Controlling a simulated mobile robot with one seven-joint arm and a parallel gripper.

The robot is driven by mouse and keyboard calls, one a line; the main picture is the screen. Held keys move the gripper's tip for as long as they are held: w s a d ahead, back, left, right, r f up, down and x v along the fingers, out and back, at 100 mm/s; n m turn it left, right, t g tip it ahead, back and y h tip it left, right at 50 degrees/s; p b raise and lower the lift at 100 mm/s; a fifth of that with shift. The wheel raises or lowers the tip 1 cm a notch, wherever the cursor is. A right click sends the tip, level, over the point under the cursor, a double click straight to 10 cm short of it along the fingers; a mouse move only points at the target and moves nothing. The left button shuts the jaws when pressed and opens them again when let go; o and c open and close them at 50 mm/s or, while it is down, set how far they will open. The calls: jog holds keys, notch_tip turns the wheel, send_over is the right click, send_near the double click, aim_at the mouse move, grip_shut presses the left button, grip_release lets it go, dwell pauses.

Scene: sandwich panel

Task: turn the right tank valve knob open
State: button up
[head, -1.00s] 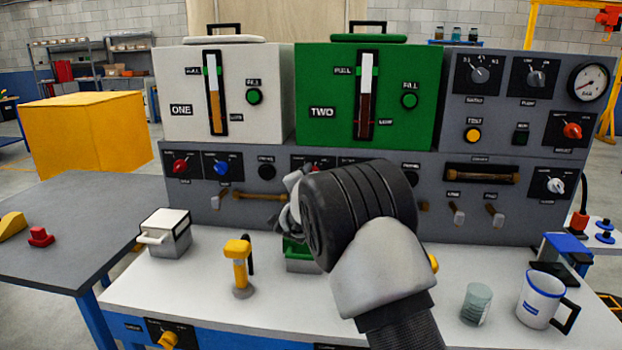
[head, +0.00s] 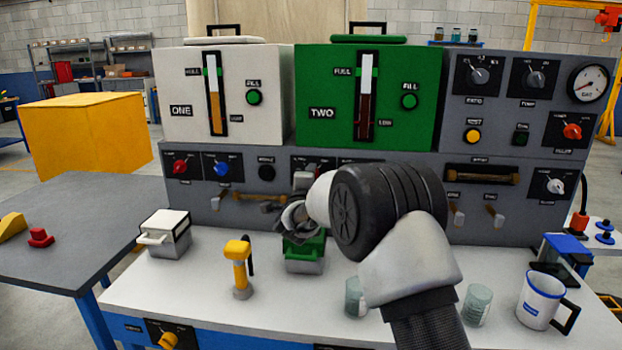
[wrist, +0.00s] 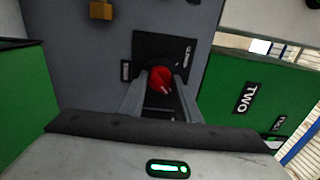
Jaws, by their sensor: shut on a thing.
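In the wrist view a red knob (wrist: 160,80) sits on a black plate (wrist: 150,45) below the green tank marked TWO (wrist: 240,98). My gripper (wrist: 160,88) is shut on the knob, with one finger on each side. The knob's pale pointer line slants across its face; the plate's lettering is too small to read. In the head view my gripper (head: 296,216) is at the grey panel under tank TWO (head: 325,85), and my arm hides the knob. Tank TWO's gauge (head: 366,95) shows dark brown liquid below a green mark.
To the left stands white tank ONE (head: 175,115) with red (head: 180,165) and blue (head: 221,167) knobs below. A green-topped container (head: 305,258), a yellow-handled tool (head: 239,268), glasses (head: 476,303) and a mug (head: 541,298) stand on the white counter (head: 200,285).

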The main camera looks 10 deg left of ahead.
jog(key=o, duration=1.1)
jog(key=shift+c, duration=0.2)
jog(key=shift+s, duration=0.1)
jog(key=s+p, duration=0.1)
jog(key=s, duration=1.6)
jog(key=shift+a+p, duration=0.35)
jog(key=shift+s, duration=0.1)
